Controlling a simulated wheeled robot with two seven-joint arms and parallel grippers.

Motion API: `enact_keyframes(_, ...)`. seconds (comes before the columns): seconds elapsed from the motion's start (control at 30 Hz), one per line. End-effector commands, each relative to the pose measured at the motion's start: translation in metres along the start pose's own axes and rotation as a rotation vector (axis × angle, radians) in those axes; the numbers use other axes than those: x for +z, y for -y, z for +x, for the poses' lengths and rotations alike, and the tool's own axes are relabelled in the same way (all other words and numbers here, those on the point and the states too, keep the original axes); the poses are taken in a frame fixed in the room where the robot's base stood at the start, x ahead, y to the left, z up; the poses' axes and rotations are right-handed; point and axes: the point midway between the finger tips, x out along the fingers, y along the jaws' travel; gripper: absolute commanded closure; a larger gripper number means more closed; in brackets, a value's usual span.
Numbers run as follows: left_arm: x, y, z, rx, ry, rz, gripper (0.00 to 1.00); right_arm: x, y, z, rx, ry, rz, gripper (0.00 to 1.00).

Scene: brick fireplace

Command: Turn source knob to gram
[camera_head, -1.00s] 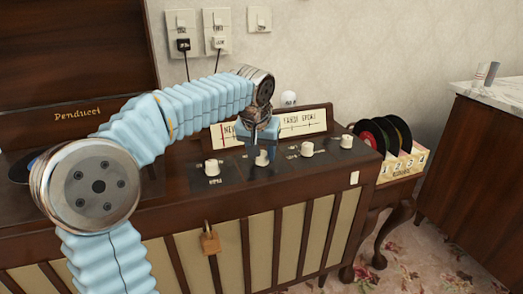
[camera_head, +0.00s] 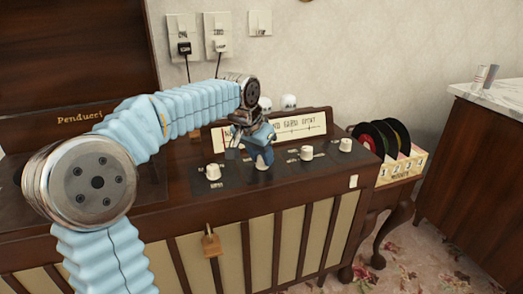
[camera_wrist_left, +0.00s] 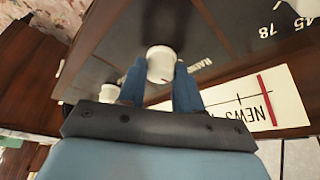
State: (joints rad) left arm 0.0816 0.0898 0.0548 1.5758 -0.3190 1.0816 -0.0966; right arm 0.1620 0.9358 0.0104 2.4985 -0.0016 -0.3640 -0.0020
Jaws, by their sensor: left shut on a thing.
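The brown wooden radio cabinet (camera_head: 285,200) has a dark control panel with a row of white knobs. My left gripper (camera_head: 259,157) is over the second knob from the left and mostly hides it in the head view. In the left wrist view that white knob (camera_wrist_left: 160,62) sits between the two blue fingers of my left gripper (camera_wrist_left: 160,80), which are shut on it. The knob's pointer mark cannot be made out. My right gripper is not in view.
Other knobs stand to the left (camera_head: 213,171) and right (camera_head: 307,153) of the held one. A tuning dial (camera_head: 305,126) rises behind the panel. A record rack (camera_head: 400,165) stands at the right.

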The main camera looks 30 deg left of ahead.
Motion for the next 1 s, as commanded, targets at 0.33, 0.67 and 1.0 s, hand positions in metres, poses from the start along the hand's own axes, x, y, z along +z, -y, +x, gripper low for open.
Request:
enact_keyframes(0.33, -0.002, 0.004, -0.003, 0.123, 0.000, 0.293, 0.96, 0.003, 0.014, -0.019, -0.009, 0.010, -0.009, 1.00)
enact_keyframes(0.67, -0.003, 0.005, -0.001, 0.215, -0.001, 0.520, 0.96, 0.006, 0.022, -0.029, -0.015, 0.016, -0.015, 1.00)
enact_keyframes(1.0, -0.003, 0.005, 0.000, 0.260, -0.002, 0.633, 0.96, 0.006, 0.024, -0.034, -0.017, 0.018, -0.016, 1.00)
